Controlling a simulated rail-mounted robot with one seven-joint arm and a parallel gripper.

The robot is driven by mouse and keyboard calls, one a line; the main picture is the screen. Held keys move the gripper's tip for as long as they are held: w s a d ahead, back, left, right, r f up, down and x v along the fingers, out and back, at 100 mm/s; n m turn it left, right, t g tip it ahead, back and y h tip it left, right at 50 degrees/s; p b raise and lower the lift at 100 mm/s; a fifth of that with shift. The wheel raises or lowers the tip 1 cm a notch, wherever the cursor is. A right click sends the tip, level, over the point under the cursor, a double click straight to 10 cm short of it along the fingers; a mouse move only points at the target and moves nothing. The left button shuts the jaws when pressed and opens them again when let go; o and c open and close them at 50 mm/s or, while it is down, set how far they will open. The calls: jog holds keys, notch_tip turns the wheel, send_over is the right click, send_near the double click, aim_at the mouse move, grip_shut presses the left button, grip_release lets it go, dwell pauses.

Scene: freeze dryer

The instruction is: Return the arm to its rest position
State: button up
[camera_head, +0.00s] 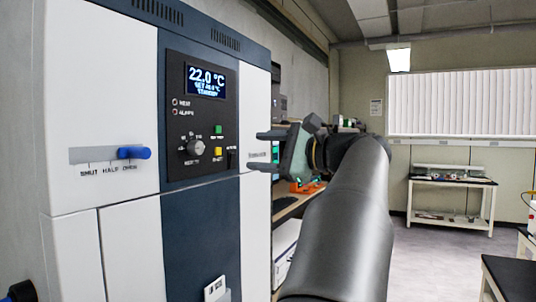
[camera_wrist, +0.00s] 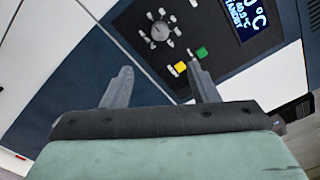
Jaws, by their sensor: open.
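My gripper (camera_head: 265,150) is raised in front of the right part of the freeze dryer (camera_head: 120,50), with its fingers pointing left toward the machine. The fingers are apart and empty. In the wrist view my gripper (camera_wrist: 160,88) shows two separate fingers over the machine's front, near the dark control panel (camera_wrist: 185,35). The panel (camera_head: 200,118) carries a display reading 22.0 °C and STANDBY, a knob, a green button and a yellow button. I cannot tell whether the fingertips touch the front. A blue lever handle (camera_head: 134,152) sits at the right end of its slot.
A bench (camera_head: 290,205) with equipment and an orange item (camera_head: 305,186) stands beyond the machine, partly hidden by my arm. A white table (camera_head: 450,200) stands at the back wall. A dark-topped table (camera_head: 512,275) is at the lower right. The floor between is clear.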

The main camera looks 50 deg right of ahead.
jog(key=shift+s+d, duration=0.1)
jog(key=shift+s, duration=0.4)
jog(key=w+a+f+n+g+y, duration=0.1)
jog(key=w+a+f+n+g, duration=0.3)
jog(key=a+f, duration=0.75)
jog(key=w+a+f+n+g+y, duration=0.1)
jog(key=w+a+f+n+g, duration=0.3)
jog(key=a+f, duration=0.75)
jog(key=s+a+f+n+g+h, duration=0.1)
jog(key=s+a+f+n+g, duration=0.2)
jog(key=f, duration=0.5)
jog(key=s+a+f+n+g+h, duration=0.2)
jog(key=s+a+f+n+g, duration=0.1)
jog(key=s+a+f+n, duration=0.2)
jog(key=s+a+f+n+g+h+p, duration=0.1)
jog(key=s+f+n, duration=0.5)
jog(key=f, duration=0.7)
jog(key=s+a+g+h, duration=0.1)
jog(key=a+g, duration=0.1)
jog(key=a, duration=0.1)
jog(key=shift+a+f+n, duration=0.15)
jog(key=shift+n, duration=0.25)
